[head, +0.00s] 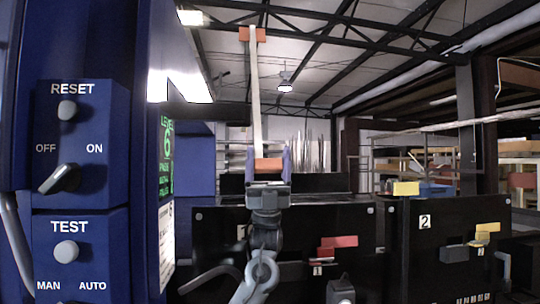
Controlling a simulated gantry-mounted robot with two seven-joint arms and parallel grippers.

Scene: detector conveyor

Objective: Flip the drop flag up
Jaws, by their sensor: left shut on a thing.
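A long pale strip (256,95) stands nearly upright in the middle of the view, with an orange block at its top (252,34) and another at its lower end (268,164). It looks like the drop flag, though I cannot tell for certain. My left gripper (269,167), with bluish fingers, is shut around the lower orange block. My left arm rises to it from below and hides part of the black housing behind. My right gripper is not in view.
A blue control panel (82,202) with RESET and TEST controls fills the left side. Black conveyor housings (345,212) stand behind and to the right. A red flag (339,241) and yellow flags (406,188) sit on them. The space above the housings is open.

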